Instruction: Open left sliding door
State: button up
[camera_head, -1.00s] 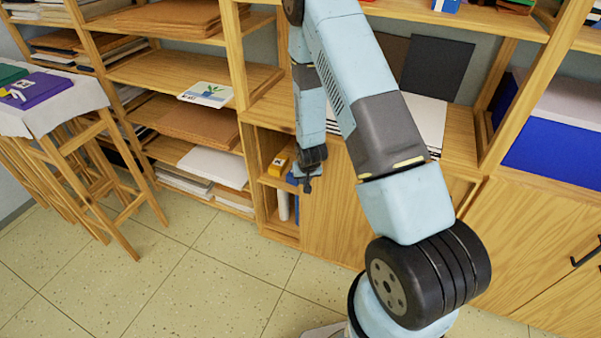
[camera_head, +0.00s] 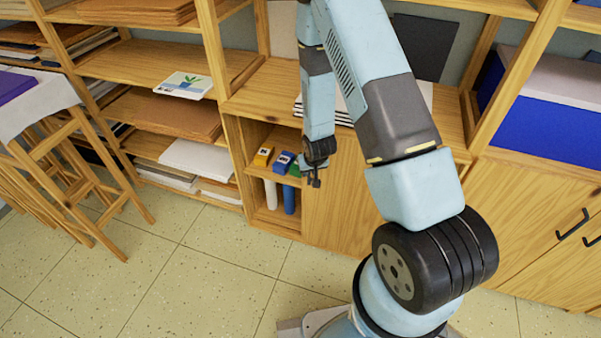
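The left sliding door (camera_head: 345,205) is a plain wooden panel low in the shelf unit, partly behind my arm. To its left is an open gap into the cabinet (camera_head: 268,224). In the gap are a yellow box (camera_head: 263,156), a blue box (camera_head: 283,161) and part of a green one (camera_head: 295,170). Below stand a white roll (camera_head: 271,195) and a blue roll (camera_head: 289,199). My gripper (camera_head: 314,182) points down by the door's left edge. It is small and dark; I cannot tell whether it touches the door or whether its fingers are open.
Open shelves with boards and paper (camera_head: 190,158) stand to the left. A wooden stool (camera_head: 60,150) and a cloth-covered table (camera_head: 35,95) are at the far left. A cabinet with black handles (camera_head: 535,230) is at the right. The tiled floor (camera_head: 190,290) in front is clear.

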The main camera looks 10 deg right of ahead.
jog(key=shift+w, duration=0.1)
jog(key=v, duration=1.3)
jog(key=shift+s+r, duration=0.2)
jog(key=shift+r, duration=0.15)
dwell(0.3)
jog(key=w+d+r+v, duration=0.1)
jog(key=w+v, duration=0.1)
jog(key=v, duration=1)
jog(key=w+d+r+v, duration=0.1)
jog(key=w+d+v, duration=0.15)
jog(key=v, duration=0.85)
jog(key=shift+m+t, duration=0.5)
jog(key=s+r, duration=0.5)
jog(key=s, duration=0.1)
jog(key=s+d+r, duration=0.1)
jog(key=s+r, duration=0.4)
jog(key=s, duration=0.1)
jog(key=s+d+r, duration=0.1)
jog(key=s+r, duration=0.5)
jog(key=shift+s+d, duration=0.1)
jog(key=shift+d, duration=0.15)
